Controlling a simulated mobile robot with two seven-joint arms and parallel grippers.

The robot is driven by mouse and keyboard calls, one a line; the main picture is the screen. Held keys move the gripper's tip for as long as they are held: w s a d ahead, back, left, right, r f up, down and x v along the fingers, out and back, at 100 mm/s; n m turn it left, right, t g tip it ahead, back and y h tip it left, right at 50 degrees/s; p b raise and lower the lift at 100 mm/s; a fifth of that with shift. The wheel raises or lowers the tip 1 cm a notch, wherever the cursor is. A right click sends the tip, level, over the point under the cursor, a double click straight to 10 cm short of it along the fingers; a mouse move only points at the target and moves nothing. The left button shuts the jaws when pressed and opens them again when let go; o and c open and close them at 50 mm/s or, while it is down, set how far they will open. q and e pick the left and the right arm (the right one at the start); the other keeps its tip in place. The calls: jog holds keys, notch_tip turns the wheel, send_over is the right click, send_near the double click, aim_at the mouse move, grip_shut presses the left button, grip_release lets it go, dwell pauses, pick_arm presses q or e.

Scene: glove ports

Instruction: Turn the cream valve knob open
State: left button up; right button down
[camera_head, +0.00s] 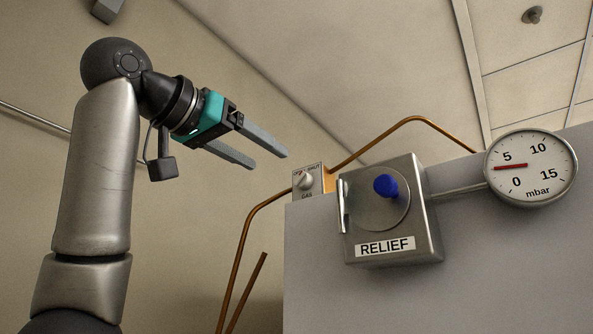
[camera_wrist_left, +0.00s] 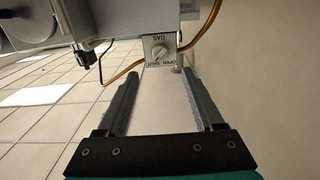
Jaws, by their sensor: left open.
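The cream valve knob (camera_head: 305,181) sits on a small plate marked GAS, OPEN and SHUT, left of the RELIEF box in the head view. It also shows in the left wrist view (camera_wrist_left: 159,52), upside down and beyond the fingertips. Which mark the knob points to is too small to tell surely. My left gripper (camera_head: 269,160) is open and empty, up and to the left of the knob in the head view. In the left wrist view its two fingers (camera_wrist_left: 161,73) are spread, with the knob plate ahead between them and apart from them. My right gripper is not in view.
A steel RELIEF box (camera_head: 428,215) with a blue knob (camera_head: 386,186) stands close right of the valve. A round mbar gauge (camera_head: 531,168) is farther right. A copper pipe (camera_head: 243,240) bends around the valve plate. A grey panel (camera_head: 330,295) lies below. Open air surrounds my left gripper.

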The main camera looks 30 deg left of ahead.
aim_at(298, 177)
pick_arm(q)
jog(key=w, duration=0.2)
jog(key=w+p, duration=0.1)
jog(key=w, duration=0.2)
jog(key=w+p, duration=0.1)
jog(key=w, duration=0.2)
jog(key=shift+w+d, duration=0.25)
jog(key=shift+d, duration=0.05)
jog(key=shift+w+p, duration=0.4)
jog(key=shift+w, duration=0.3)
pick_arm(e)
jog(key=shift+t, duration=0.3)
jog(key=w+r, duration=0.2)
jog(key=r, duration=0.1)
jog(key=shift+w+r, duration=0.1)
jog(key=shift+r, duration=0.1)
pick_arm(q)
jog(key=shift+d, duration=0.1)
grip_shut()
